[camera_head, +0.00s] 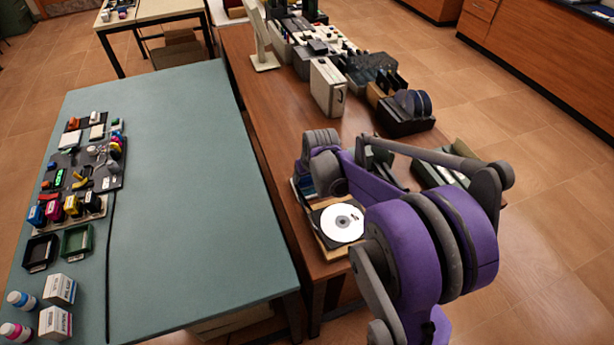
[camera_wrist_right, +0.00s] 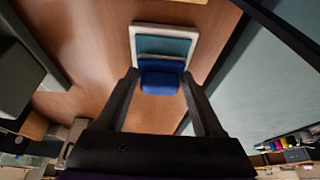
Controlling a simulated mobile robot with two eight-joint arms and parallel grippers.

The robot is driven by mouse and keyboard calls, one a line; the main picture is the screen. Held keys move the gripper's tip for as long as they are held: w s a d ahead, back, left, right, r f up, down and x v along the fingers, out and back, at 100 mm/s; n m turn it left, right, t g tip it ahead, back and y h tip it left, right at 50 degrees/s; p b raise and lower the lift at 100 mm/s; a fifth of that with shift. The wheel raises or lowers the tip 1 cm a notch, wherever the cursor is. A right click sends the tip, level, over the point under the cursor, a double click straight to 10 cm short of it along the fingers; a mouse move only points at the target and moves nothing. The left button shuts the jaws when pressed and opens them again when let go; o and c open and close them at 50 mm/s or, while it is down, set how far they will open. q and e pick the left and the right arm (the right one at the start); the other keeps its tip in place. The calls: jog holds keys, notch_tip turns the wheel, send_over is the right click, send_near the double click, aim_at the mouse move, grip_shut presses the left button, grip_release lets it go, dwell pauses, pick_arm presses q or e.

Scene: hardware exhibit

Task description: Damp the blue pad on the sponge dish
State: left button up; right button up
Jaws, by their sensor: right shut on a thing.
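My right gripper (camera_wrist_right: 159,80) is shut on the blue pad (camera_wrist_right: 161,79), which shows between its two fingertips in the right wrist view. The sponge dish (camera_wrist_right: 138,36) has a pale rim and a teal sponge (camera_wrist_right: 163,46) inside. The pad overlaps the near part of the dish in that view; I cannot tell whether it touches the sponge. In the head view my right arm reaches over the brown table, and its own links hide the pad and most of the dish area. My left gripper is not in view.
A disc (camera_head: 342,222) on a wooden block lies on the brown table (camera_head: 270,95) close to my right arm. Black racks (camera_head: 405,118) and a beige box (camera_head: 327,86) stand farther back. The blue-green table (camera_head: 185,180) is largely clear, with small items along its left side.

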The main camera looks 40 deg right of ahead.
jog(key=shift+f+b, duration=0.3)
jog(key=shift+f, duration=0.1)
dwell(1.1)
jog(key=shift+r+p, duration=2.25)
jog(key=shift+r, duration=1.3)
